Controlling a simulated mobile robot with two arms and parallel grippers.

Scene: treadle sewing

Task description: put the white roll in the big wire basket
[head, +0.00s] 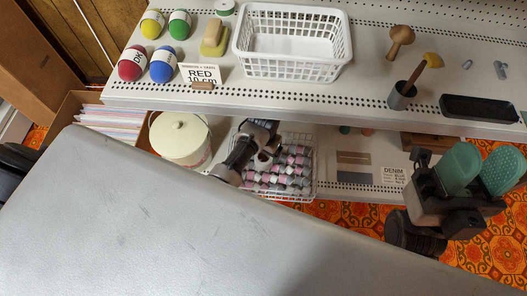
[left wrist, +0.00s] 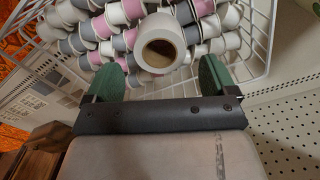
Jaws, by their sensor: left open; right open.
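The white roll (left wrist: 160,47), with a brown core, is between the green fingers of my open left gripper (left wrist: 158,68) in the left wrist view. It is over the spools in the big wire basket (left wrist: 262,40); I cannot tell whether it rests on them or touches a finger. In the head view my left gripper (head: 264,145) is over the wire basket (head: 314,176) on the lower shelf, and hides part of it; the roll (head: 263,161) shows pale beneath. My right gripper (head: 480,172) is open and empty at the right, away from the basket.
A lidded cream pot (head: 180,138) stands left of the wire basket. The upper shelf (head: 360,90) overhangs at the back, with an empty white plastic basket (head: 292,70) on it. A grey surface (head: 180,230) fills the front. A denim card (head: 394,176) lies right of the wire basket.

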